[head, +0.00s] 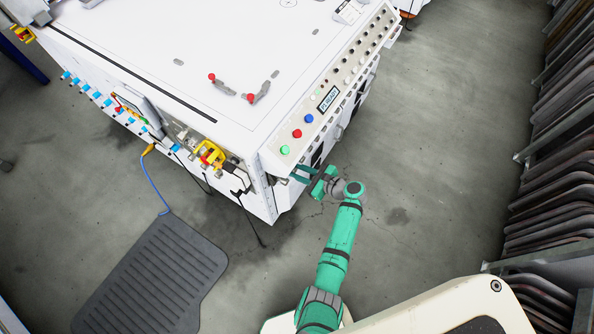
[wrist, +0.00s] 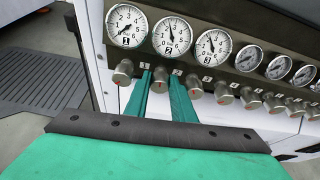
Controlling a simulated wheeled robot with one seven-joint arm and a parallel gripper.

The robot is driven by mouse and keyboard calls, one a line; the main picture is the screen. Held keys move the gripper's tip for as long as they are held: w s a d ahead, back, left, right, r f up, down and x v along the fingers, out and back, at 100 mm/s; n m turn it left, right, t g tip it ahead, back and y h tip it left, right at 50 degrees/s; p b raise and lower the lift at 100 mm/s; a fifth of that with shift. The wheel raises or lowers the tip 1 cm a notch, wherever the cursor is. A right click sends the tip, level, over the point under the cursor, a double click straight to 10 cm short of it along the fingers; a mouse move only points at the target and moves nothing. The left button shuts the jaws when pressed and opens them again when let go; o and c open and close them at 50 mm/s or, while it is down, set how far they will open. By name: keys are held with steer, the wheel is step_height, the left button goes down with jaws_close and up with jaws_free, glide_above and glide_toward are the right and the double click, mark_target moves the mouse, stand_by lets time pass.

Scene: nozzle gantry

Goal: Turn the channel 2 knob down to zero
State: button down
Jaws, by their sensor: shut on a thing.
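A dark panel (wrist: 242,46) in the wrist view carries dial gauges over a row of metal knobs. The knob under gauge 2 (wrist: 172,36), the channel 2 knob (wrist: 160,76), sits between the two green fingers of my gripper (wrist: 160,84). My gripper is shut on this knob, with a finger on each side. The needle of gauge 2 points roughly upward, well off zero. In the head view my gripper (head: 306,174) reaches under the near corner of the white machine (head: 190,50); the knobs and gauges are hidden there.
Neighbouring knobs stand close on both sides, the channel 1 knob (wrist: 123,72) at left and the channel 3 knob (wrist: 194,86) at right. A sloping button console (head: 330,95) overhangs my gripper. A dark floor mat (head: 150,275) lies at left; racks (head: 560,150) stand at right.

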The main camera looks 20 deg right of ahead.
steer(key=n, duration=0.1)
steer(key=n+t+h, duration=0.2)
steer(key=n, duration=0.1)
steer(key=shift+s+a+f, duration=0.15)
steer(key=shift+s+a, duration=0.05)
steer(key=shift+a, duration=0.05)
steer(key=shift+f+n+t+y, duration=0.25)
steer(key=shift+n+t, duration=0.85)
steer(key=shift+n, duration=1.85)
steer(key=shift+f+n+t+y, duration=0.25)
steer(key=shift+n+t, duration=0.85)
steer(key=shift+n, duration=1.8)
steer(key=shift+f+n+t+y, duration=0.25)
steer(key=shift+n+t, duration=0.85)
steer(key=shift+n, duration=1.85)
steer(key=shift+a+n+y, duration=0.1)
steer(key=shift+n+y, duration=0.15)
steer(key=shift+n, duration=0.45)
steer(key=c, duration=1.5)
jaws_free()
steer(key=shift+s, duration=0.1)
